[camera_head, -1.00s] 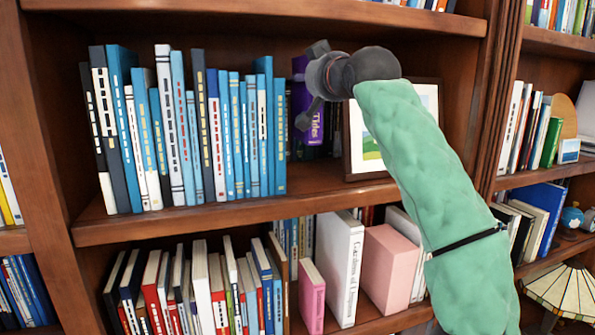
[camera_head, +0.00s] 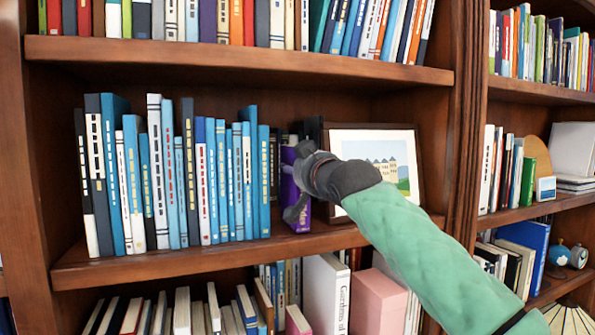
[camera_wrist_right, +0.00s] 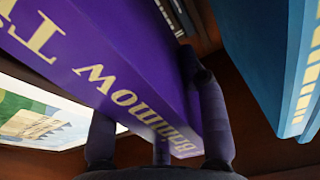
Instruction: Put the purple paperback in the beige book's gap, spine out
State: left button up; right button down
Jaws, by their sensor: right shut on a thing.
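The purple paperback (camera_head: 291,214) stands roughly upright at the right end of the blue book row on the middle shelf. Its bottom is at or just above the shelf board; I cannot tell if it touches. My right gripper (camera_head: 297,182) is shut on it from the front and hides part of its spine. My left gripper is not in view.
Several blue books (camera_head: 205,180) stand left of the paperback; in the wrist view a blue one (camera_wrist_right: 262,60) is close by. A framed picture (camera_head: 385,165) stands right behind my forearm. Below are a thick white book (camera_head: 325,290) and a pink block-like book (camera_head: 378,303).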

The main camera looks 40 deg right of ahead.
jog(key=shift+w+f, duration=0.1)
jog(key=shift+w, duration=0.1)
jog(key=shift+s, duration=0.1)
jog(key=shift+s+f, duration=0.1)
jog(key=c, duration=1)
grip_release()
jog(key=shift+f, duration=0.15)
jog(key=o, duration=0.3)
jog(key=shift+w, duration=0.2)
jog(key=shift+s, duration=0.1)
